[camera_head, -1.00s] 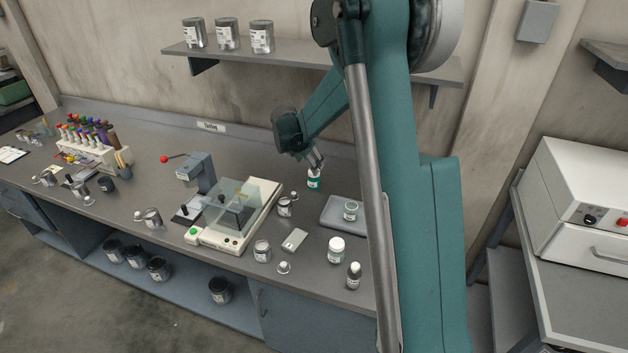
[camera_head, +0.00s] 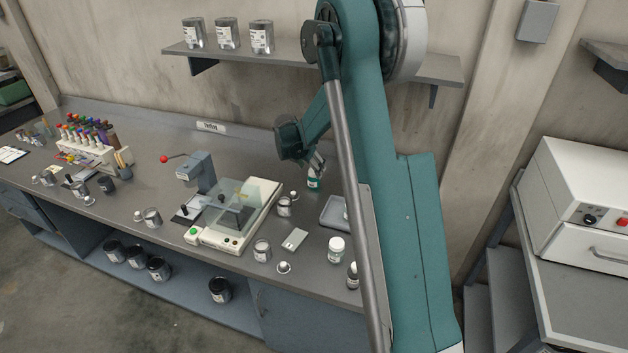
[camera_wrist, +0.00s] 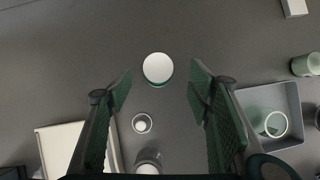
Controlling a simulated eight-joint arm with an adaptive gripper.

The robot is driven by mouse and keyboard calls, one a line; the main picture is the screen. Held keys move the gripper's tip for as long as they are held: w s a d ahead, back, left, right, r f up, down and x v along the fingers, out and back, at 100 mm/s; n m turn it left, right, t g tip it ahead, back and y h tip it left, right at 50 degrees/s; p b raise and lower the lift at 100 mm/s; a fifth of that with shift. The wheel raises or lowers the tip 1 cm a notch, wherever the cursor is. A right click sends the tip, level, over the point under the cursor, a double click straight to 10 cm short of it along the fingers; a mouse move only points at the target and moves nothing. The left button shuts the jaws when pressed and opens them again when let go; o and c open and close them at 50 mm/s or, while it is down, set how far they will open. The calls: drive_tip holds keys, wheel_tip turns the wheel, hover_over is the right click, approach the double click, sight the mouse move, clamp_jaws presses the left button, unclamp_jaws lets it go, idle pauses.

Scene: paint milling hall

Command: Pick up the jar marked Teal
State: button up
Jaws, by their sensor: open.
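A jar with a green body and white label (camera_head: 314,183) stands at the back of the bench in the head view; its label is too small to read, so I cannot confirm it says Teal. In the wrist view its round white lid (camera_wrist: 157,67) shows from above, with a thin green edge. My gripper (camera_head: 315,167) is over this jar in the head view, covering its top. In the wrist view my gripper (camera_wrist: 161,83) is open, one finger on each side of the lid, with clear gaps.
A grey tray (camera_wrist: 290,97) holding a greenish glass jar (camera_wrist: 269,123) lies to the right. A balance with a clear cover (camera_head: 236,209) and small tins stand left of my gripper. My arm hides part of the tray in the head view.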

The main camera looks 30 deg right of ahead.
sight(314, 179)
drive_tip(key=shift+w+d+f, duration=0.2)
drive_tip(key=shift+d+f, duration=0.05)
drive_tip(key=shift+f, duration=0.35)
drive_tip(key=shift+d+f, duration=0.1)
drive_tip(key=shift+f, duration=0.05)
drive_tip(key=shift+w+x, duration=0.2)
drive_tip(key=shift+x, duration=2.25)
drive_tip(key=c, duration=1)
